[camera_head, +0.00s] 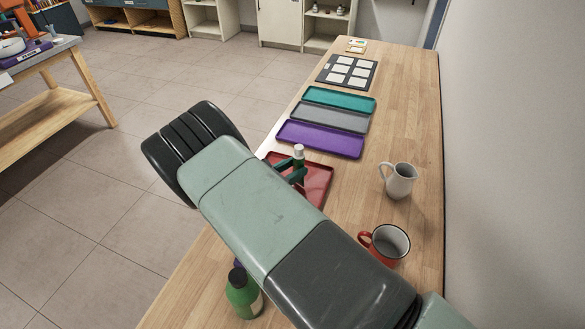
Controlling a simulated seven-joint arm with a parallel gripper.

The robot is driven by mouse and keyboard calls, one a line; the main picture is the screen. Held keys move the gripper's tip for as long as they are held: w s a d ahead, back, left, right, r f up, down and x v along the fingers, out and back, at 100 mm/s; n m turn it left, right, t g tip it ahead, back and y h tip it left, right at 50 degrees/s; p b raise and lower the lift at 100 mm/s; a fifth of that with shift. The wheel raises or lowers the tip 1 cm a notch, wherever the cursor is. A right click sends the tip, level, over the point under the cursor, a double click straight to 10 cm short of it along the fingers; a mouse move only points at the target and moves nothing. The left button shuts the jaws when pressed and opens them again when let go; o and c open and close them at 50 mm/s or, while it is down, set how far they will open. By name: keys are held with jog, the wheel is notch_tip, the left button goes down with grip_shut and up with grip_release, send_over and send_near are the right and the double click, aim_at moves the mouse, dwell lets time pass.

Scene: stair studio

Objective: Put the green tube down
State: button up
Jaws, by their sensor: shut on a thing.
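The green tube (298,161) has a pale cap and stands roughly upright in the head view. My gripper (292,169) is shut on it, with its dark green fingers around the tube's body. The tube and fingers appear over the red tray (318,187). The tube's lower end is hidden by the fingers, so I cannot tell if it touches the tray. My arm hides the near left part of that tray.
Beyond the red tray lie a purple tray (322,139), a grey tray (333,117) and a teal tray (341,99). A white jug (398,180) and a red mug (386,246) stand at right. A green bottle (243,295) stands near the front.

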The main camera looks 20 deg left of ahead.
jog(key=shift+f, duration=0.2)
jog(key=o, duration=1.3)
jog(key=shift+c, duration=0.2)
